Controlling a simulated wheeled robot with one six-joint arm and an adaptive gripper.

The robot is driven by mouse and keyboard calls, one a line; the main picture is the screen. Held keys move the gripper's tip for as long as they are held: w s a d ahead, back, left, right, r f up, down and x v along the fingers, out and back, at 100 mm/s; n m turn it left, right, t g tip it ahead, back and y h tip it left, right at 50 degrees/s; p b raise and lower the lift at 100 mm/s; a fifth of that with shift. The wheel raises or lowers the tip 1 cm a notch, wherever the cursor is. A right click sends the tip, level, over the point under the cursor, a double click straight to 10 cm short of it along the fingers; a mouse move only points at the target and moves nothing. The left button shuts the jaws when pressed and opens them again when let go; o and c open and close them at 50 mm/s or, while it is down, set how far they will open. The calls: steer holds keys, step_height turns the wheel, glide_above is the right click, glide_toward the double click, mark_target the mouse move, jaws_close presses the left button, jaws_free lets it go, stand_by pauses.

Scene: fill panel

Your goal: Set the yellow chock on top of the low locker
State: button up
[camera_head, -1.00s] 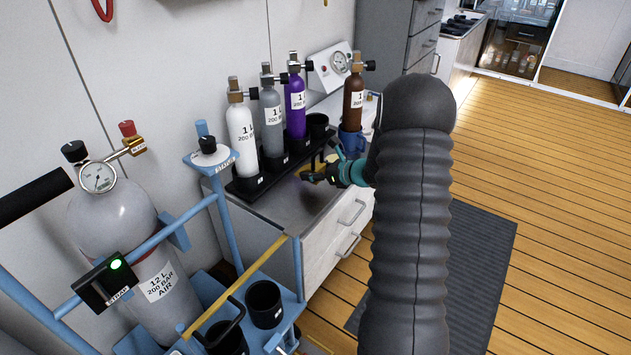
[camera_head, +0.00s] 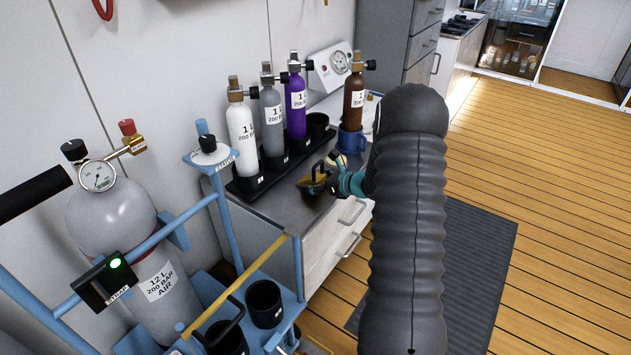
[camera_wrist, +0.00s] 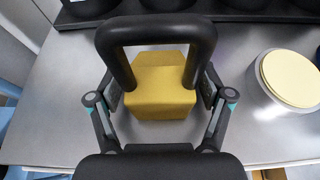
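The yellow chock (camera_head: 307,187) has a black arched handle and appears at the grey top of the low drawer locker (camera_head: 283,213). My gripper (camera_head: 332,184) reaches it from the right. In the wrist view the chock (camera_wrist: 160,95) is upright between the two fingers of my gripper (camera_wrist: 160,90), with the handle arching toward the camera. The finger pads lie close along both sides of the chock and seem shut on it. Whether its underside touches the locker top cannot be told; it is hidden.
A black rack (camera_head: 250,184) with upright small bottles stands along the back of the locker. A blue cart (camera_head: 225,235) with a large cylinder stands at left.

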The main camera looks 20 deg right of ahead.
steer(key=shift+r, duration=0.25)
steer(key=v, duration=1.2)
steer(key=shift+f, duration=0.15)
